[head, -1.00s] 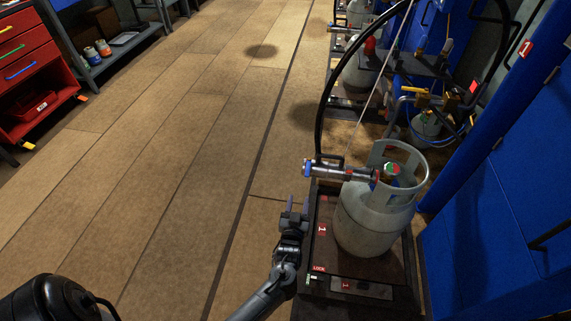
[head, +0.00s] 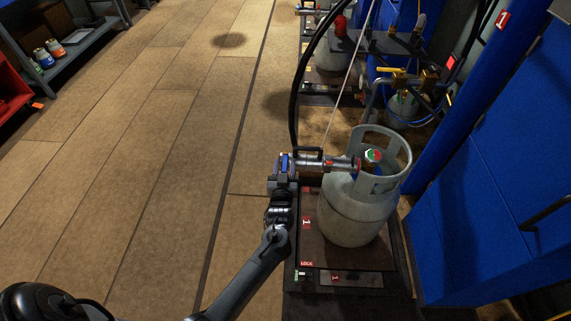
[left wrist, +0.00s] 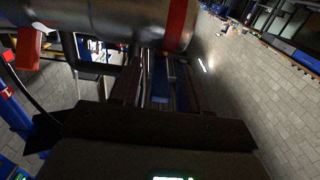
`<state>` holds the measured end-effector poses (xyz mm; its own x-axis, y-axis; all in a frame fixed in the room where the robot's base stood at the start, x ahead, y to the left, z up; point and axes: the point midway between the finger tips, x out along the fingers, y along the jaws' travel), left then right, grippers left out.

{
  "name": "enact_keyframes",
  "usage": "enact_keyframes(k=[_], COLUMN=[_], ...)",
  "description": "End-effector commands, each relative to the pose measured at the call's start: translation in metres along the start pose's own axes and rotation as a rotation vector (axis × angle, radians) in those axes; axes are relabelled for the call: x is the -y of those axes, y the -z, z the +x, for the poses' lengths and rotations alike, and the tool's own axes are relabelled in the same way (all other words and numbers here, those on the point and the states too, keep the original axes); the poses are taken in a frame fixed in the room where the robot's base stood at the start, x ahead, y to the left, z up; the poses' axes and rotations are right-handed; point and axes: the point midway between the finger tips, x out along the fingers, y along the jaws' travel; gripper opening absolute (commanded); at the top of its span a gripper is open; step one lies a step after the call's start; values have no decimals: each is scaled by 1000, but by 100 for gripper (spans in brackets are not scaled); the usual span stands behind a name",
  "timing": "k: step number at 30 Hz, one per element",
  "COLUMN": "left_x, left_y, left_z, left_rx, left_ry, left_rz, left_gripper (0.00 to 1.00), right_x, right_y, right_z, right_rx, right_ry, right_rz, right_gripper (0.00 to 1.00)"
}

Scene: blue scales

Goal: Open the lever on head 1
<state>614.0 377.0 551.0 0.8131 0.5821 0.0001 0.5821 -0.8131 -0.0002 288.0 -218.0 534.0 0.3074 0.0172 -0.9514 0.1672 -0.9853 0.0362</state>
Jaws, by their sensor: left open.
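Filling head 1 (head: 334,164) is a silver tube with red bands, joined at its right end to the valve of a grey gas cylinder (head: 352,217). A blue lever part (head: 284,161) shows at its left end. My left gripper (head: 282,174) is open at that left end, just below the tube. In the left wrist view, the silver tube (left wrist: 130,20) crosses the top, and a blue strip (left wrist: 159,78) shows between the fingers. I cannot tell whether the fingers touch it. My right gripper is not in view.
The cylinder stands on a dark scale platform (head: 320,255) marked 1. A black hose (head: 296,95) arches above the head. Blue panels (head: 490,200) stand to the right, and another station (head: 335,60) lies behind. The wooden floor to the left (head: 150,180) is clear.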

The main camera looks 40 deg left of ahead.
Motion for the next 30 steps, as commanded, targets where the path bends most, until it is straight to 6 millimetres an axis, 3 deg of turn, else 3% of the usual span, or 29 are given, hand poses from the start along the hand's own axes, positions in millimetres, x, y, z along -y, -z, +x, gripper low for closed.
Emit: enact_keyframes(k=[10, 19, 30], left_x=[0, 0, 8], left_y=[1, 0, 2], left_z=[2, 1, 2], left_rx=[-1, -1, -1], left_ry=[0, 0, -2], left_rz=[0, 0, 4], left_gripper=[45, 0, 0], right_x=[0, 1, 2], right_y=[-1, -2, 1], right_z=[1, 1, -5], right_rx=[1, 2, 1], right_ry=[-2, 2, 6], right_rz=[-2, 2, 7], right_gripper=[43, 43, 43])
